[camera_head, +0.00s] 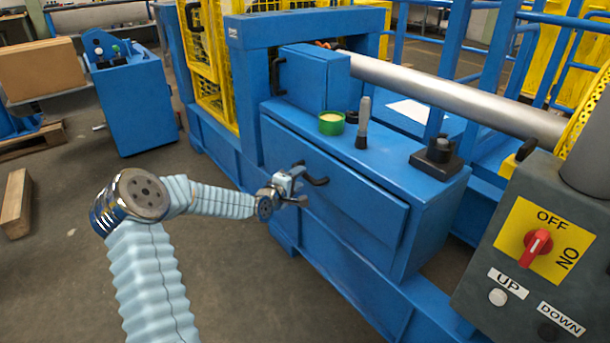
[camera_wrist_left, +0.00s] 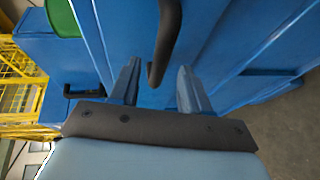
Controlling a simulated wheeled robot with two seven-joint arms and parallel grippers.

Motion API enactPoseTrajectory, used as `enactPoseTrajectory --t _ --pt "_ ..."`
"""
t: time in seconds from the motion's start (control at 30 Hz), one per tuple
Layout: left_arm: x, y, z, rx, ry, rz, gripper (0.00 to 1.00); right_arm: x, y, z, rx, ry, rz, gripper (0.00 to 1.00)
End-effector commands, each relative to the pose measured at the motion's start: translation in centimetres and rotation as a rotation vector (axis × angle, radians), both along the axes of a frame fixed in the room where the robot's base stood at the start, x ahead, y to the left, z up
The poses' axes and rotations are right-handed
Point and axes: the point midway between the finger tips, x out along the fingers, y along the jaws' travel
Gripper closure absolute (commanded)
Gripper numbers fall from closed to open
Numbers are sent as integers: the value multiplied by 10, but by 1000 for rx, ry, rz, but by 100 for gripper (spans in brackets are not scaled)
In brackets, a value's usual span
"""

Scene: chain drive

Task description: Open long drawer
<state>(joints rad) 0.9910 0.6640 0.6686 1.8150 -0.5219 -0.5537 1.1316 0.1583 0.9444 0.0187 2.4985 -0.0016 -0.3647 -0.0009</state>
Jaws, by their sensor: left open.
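The long drawer (camera_head: 345,205) is a wide blue front on the side of the blue machine in the head view, and it looks shut. Its black handle (camera_head: 316,180) sits near the drawer's left part. My left gripper (camera_head: 299,180) is at the handle, seen small at the end of the pale blue arm. In the left wrist view the gripper (camera_wrist_left: 158,90) is open, and the black handle (camera_wrist_left: 167,40) reaches down between its two fingers. I cannot tell whether a finger touches the handle. My right gripper is not in view.
On the machine top stand a green tin (camera_head: 331,124), a grey-and-black lever (camera_head: 363,122) and a black knob block (camera_head: 437,155). A grey control box (camera_head: 515,290) with a red switch fills the right. The floor (camera_head: 240,290) before the drawer is clear.

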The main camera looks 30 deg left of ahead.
Motion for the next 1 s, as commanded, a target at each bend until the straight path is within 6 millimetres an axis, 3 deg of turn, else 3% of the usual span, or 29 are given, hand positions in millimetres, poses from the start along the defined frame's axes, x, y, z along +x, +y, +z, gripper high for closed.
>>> enactPoseTrajectory --t 0.1,0.23,0.6,0.9,1.0 --pt "22 -1 -3 -1 -1 -1 53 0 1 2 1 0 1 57" --pt "36 0 -6 0 0 0 53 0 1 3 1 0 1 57" --pt "42 0 -8 1 1 0 53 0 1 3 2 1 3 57" --pt "42 0 -8 1 1 0 98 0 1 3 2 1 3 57" --pt "42 0 -8 1 1 0 100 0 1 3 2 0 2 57"
